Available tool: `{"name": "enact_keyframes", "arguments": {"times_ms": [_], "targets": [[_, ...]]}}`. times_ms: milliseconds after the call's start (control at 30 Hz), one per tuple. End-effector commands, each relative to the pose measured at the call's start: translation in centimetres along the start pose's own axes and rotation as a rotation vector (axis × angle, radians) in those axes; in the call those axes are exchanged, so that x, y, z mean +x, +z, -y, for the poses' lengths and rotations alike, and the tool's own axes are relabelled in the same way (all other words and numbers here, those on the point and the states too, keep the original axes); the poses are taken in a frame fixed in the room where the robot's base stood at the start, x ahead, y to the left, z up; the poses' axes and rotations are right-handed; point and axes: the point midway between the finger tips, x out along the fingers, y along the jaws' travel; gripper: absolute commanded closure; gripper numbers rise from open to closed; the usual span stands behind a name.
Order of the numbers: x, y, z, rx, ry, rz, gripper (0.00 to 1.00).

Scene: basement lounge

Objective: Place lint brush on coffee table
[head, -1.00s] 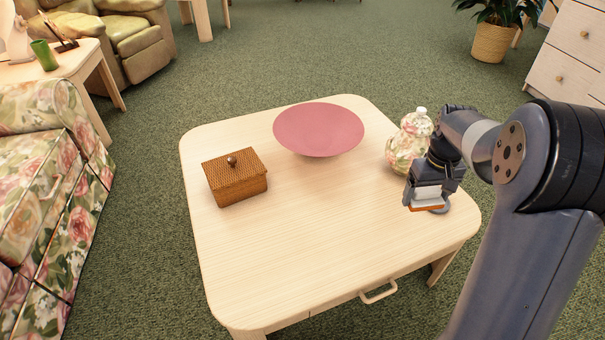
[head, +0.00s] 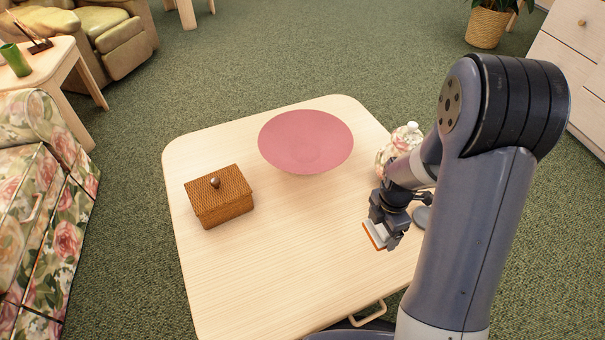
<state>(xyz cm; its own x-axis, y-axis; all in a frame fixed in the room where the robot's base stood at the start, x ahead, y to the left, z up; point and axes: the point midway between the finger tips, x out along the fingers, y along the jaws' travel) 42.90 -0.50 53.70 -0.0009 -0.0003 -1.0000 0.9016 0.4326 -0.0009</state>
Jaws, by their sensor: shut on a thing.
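The coffee table (head: 270,262) is a pale wooden table with rounded corners, filling the middle of the head view. My gripper (head: 384,228) is over the right part of its top. It is shut on the lint brush (head: 374,236), which shows as a small white block with an orange-brown edge. The brush is tilted. Much of it is hidden by the fingers, and I cannot tell whether it touches the table.
On the table stand a pink bowl (head: 306,141), a woven box with a lid (head: 221,203) and a floral jar (head: 396,147), partly hidden behind my arm. A grey round thing (head: 423,217) is beside my gripper. The front middle of the tabletop is clear. A floral sofa (head: 40,200) is at left.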

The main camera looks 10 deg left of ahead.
Motion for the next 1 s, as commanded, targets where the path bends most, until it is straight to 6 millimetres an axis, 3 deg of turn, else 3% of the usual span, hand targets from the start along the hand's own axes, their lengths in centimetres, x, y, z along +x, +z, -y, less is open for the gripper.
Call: {"name": "enact_keyframes", "arguments": {"times_ms": [267,533,767,1000], "targets": [[0.4,-0.3,0.6,-0.080,0.000,0.000,0.44],[5.1,-0.3,0.6,-0.078,-0.003,-0.002,0.44],[7.0,-0.3,0.6,-0.077,-0.001,-0.001,0.44],[10.2,-0.3,0.6,-0.076,-0.002,-0.001,0.44]]}}
